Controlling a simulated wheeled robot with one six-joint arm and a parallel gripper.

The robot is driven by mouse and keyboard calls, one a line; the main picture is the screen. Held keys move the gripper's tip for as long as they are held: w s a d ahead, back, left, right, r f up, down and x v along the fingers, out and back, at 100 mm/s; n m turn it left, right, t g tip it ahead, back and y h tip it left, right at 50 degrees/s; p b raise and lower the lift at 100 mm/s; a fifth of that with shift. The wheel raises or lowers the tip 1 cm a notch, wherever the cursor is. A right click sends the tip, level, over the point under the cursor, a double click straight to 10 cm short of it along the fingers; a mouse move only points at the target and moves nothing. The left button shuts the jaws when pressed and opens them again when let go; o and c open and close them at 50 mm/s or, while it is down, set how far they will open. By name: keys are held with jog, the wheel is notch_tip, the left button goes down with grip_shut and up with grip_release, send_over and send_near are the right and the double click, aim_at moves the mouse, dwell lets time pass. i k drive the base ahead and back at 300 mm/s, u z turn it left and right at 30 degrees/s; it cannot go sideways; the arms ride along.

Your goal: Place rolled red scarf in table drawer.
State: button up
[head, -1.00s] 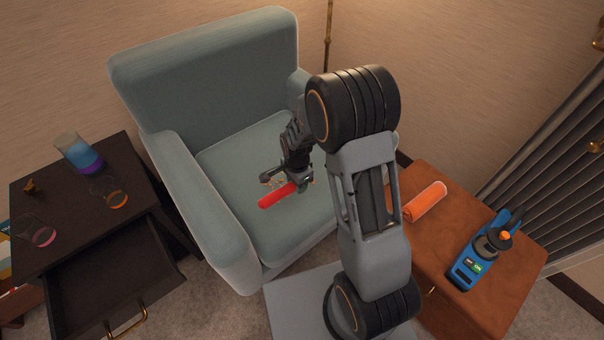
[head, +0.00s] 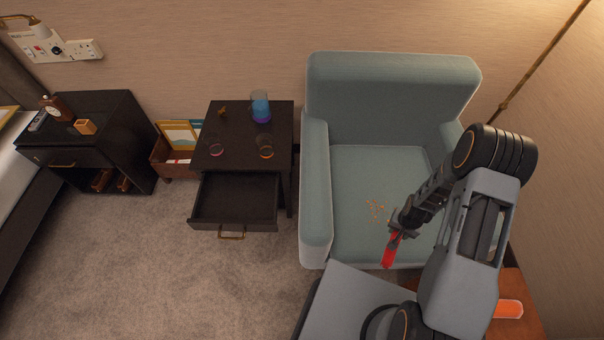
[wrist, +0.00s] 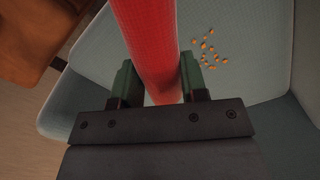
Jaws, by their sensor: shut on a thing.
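The rolled red scarf (head: 389,250) is a bright red cylinder held in my gripper (head: 397,229), above the front of the armchair seat. In the wrist view the scarf (wrist: 151,45) runs up between the two fingers of my gripper (wrist: 160,88), which are shut on it. The table drawer (head: 235,205) is pulled open at the front of a dark side table (head: 278,128), to the left of the armchair. Its visible inside looks empty. My gripper is well to the right of the drawer.
The blue-grey armchair (head: 350,160) stands between, with small orange bits (head: 376,210) on its seat. A blue-purple glass (head: 261,106) and round glassware stand on the dark table. An orange roll (head: 508,309) lies on a wooden table at right. Carpet (head: 150,270) is clear at left.

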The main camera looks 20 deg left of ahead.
aim_at(240, 204)
jog(key=z, duration=0.05)
jog(key=k, duration=0.5)
jog(key=u, duration=2.95)
jog(key=i, duration=2.35)
jog(key=z, duration=2.95)
